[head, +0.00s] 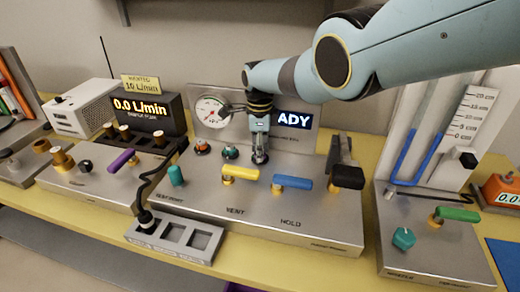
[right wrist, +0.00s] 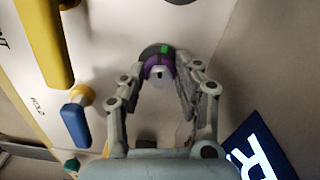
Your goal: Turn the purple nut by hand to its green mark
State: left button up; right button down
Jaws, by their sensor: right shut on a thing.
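The purple nut (right wrist: 153,63) shows in the right wrist view, between the fingertips of my right gripper (right wrist: 160,72). A green mark (right wrist: 165,48) is on the dark ring at the nut's upper edge. A small pale spot is near the nut's lower middle. My right gripper is shut on the nut. In the head view my right gripper (head: 260,155) points down at the metal panel (head: 215,200), behind the yellow and blue levers, and hides the nut there. My left gripper is not in view.
Close by are a yellow lever (head: 240,171), a blue lever (head: 292,182), a dial gauge (head: 209,112) and a lit display (head: 295,119). A black cable (head: 150,182) runs to a slotted block (head: 178,237) in front. A tube stand (head: 432,240) is at right.

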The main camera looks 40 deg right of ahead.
jog(key=shift+w+r, duration=0.3)
jog(key=c, duration=1.1)
grip_release()
jog(key=shift+o, duration=0.9)
jog(key=shift+s+f, duration=0.1)
jog(key=shift+s+f, duration=0.1)
notch_tip(320, 180, up, 12)
jog(key=shift+c, duration=0.2)
